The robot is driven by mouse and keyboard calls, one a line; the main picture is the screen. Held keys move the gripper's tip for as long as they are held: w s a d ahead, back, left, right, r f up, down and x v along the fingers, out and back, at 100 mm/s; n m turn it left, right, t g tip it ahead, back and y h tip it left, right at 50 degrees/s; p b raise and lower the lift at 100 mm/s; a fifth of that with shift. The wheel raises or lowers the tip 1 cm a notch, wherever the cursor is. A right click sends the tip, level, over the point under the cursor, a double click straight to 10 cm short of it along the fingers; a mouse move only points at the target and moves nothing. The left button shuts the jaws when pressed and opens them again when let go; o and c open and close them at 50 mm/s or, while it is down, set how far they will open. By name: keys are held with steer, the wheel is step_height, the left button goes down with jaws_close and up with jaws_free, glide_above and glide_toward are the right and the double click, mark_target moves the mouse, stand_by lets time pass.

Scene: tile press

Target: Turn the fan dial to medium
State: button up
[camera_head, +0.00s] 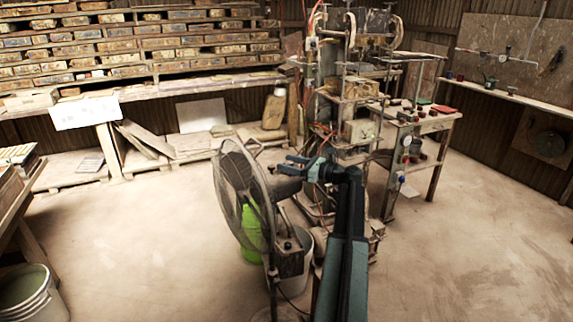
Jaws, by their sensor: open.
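A standing fan (238,180) with a round wire cage stands near the middle of the view, its cage seen at an angle. A dusty box (292,258) is on the fan's stand below and right of the cage. A small dark knob (287,244) shows on this box; its setting is too small to read. My gripper (288,167) is open and empty, pointing left. In the picture it lies above the box and right of the cage, beside the fan's motor housing (283,186). I see no contact with the knob.
Another bucket (30,295) stands at lower left. The floor at left and right is clear.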

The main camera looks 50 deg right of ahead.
steer(key=shift+w, duration=0.1)
jaws_close()
steer(key=shift+a+m+h, duration=0.35)
steer(key=shift+m+h, duration=0.45)
steer(key=shift+h, duration=0.3)
steer(key=shift+m+t+h, duration=0.4)
steer(key=shift+m+h, duration=0.1)
steer(key=shift+h, duration=0.3)
steer(key=m+h, duration=0.1)
steer(key=h, duration=0.1)
steer(key=shift+d+m+h, duration=0.1)
steer(key=shift+m+h, duration=0.2)
steer(key=shift+h, duration=0.1)
steer(key=shift+d+h, duration=0.2)
steer(key=shift+h, duration=0.1)
jaws_free()
